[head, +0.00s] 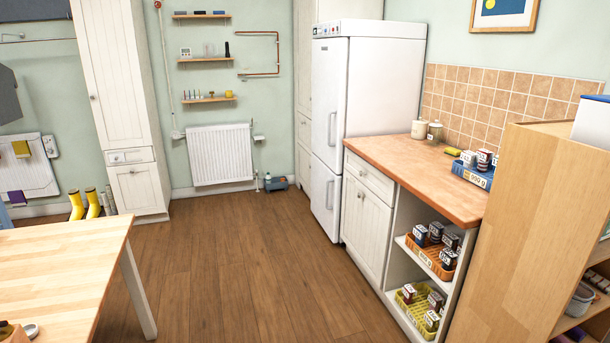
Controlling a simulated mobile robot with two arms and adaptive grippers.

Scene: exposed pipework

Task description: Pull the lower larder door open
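No larder is labelled, and I cannot tell which tall cupboard is meant. A tall cream cupboard (112,75) stands at the left of the back wall, with a long upper door, a drawer and a shut lower door (138,189) with a small knob. A second tall cream cupboard (304,55) stands in the back corner, partly hidden by the fridge; its lower door (303,172) looks shut. The white fridge (358,115) has two doors with bar handles, and its lower door (325,200) is shut. Neither of my grippers is in view.
A wooden table (65,265) fills the lower left. A worktop (415,172) with a base cupboard and open shelves runs along the right, beside a wooden shelf unit (520,230). Yellow boots (84,205) stand by the left cupboard. The wooden floor (240,265) between is clear.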

